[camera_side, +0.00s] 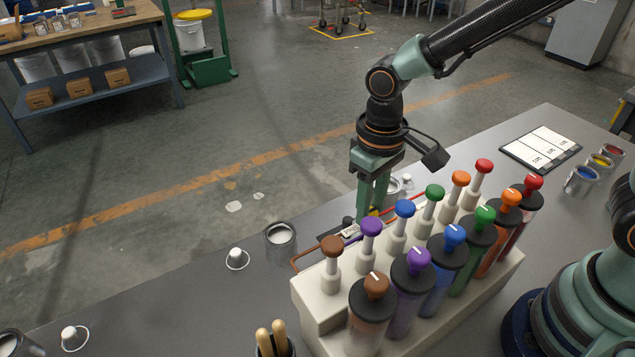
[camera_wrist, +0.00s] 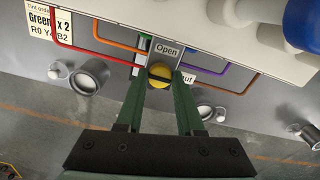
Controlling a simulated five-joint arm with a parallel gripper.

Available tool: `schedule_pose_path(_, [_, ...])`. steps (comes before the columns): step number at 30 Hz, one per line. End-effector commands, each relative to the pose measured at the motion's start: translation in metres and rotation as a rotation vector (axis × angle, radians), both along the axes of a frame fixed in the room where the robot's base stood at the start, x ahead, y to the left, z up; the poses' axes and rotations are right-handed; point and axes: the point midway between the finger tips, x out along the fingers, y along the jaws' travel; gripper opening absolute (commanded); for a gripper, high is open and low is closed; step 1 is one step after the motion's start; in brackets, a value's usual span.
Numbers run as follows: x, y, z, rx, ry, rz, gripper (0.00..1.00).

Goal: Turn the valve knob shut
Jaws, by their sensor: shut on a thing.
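The yellow valve knob (camera_wrist: 160,70) shows between my fingertips in the wrist view, low on the front of the pale dispenser rack. My gripper (camera_wrist: 160,80) is shut on it, one green finger on each side. An "Open" label (camera_wrist: 166,49) sits just above the knob. A second label (camera_wrist: 187,78), partly hidden by the right finger, ends in "ut". In the side view my gripper (camera_side: 374,203) points down behind the dispenser rack (camera_side: 310,296), where a sliver of the yellow knob (camera_side: 374,212) shows. I cannot tell which way the knob points.
Coloured pipes run along the rack, and several colour-capped tubes stand on it close to my gripper. An open can (camera_side: 280,240) and a white-topped piece (camera_side: 236,258) stand on the grey bench. A tint order card (camera_wrist: 48,20) is at the wrist view's upper left.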

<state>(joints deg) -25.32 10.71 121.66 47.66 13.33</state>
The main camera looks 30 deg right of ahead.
Motion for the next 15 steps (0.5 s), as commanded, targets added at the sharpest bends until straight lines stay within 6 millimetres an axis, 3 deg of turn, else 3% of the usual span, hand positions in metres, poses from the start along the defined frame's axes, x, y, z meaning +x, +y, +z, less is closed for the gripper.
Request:
schedule_pose_path(7, [0.0006, 0.0002, 0.0012, 0.0, -0.002, -0.001, 0.0])
schedule_pose_path(8, [0.0006, 0.0002, 0.0012, 0.0, -0.002, -0.001, 0.48])
schedule_pose_path(9, [0.0006, 0.0002, 0.0011, 0.001, -0.002, -0.001, 0.63])
schedule_pose_path(15, [0.0003, 0.0001, 0.0005, 0.0, -0.001, 0.0, 0.67])
